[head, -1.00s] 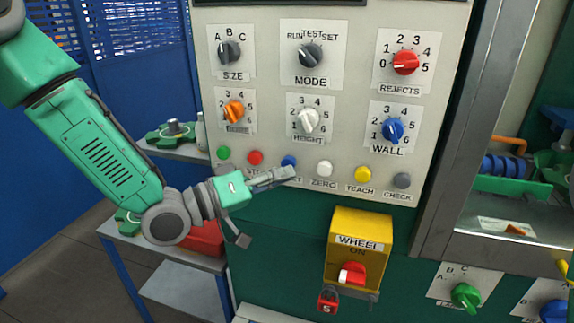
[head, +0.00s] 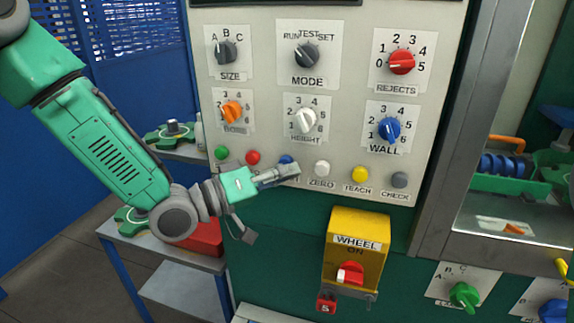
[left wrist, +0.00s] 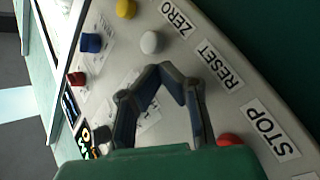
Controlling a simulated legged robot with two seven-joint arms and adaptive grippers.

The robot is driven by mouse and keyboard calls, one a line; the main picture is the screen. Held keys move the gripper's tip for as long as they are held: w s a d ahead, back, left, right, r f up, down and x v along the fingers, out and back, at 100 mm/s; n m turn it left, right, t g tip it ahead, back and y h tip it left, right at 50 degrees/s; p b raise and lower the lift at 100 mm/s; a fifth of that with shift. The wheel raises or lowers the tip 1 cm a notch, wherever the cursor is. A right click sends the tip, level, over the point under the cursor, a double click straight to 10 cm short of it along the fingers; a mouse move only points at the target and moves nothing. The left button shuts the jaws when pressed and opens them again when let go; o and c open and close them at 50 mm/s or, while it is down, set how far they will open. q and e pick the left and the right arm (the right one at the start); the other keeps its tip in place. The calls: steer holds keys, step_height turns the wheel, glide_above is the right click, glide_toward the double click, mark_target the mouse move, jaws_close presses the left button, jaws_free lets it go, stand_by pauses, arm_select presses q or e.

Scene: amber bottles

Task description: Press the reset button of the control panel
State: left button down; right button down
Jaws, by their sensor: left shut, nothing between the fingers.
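The control panel (head: 345,85) faces me, with a row of coloured buttons along its lower part. The blue button (head: 286,159) is the reset one by its place at the RESET label (left wrist: 219,65). My left gripper (head: 294,170) is shut and empty, its fingertips just below and in front of the blue button in the head view, covering most of its label. In the left wrist view the closed fingertips (left wrist: 166,72) hide the blue button, so I cannot tell whether they touch it. My right gripper is not in view.
The red stop button (head: 253,157) and white zero button (head: 322,168) flank the blue one. A yellow wheel switch box (head: 358,245) juts out below. Knobs sit above the buttons. A shelf cart (head: 165,250) stands behind my left arm.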

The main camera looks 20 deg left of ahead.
arm_select(q)
steer(key=shift+w, duration=0.1)
steer(key=shift+w+a, duration=0.25)
steer(key=shift+a, duration=0.25)
steer(key=shift+d, duration=0.2)
steer(key=shift+s, duration=0.15)
steer(key=shift+v, duration=1)
steer(key=shift+s+d, duration=0.1)
steer(key=shift+d, duration=0.05)
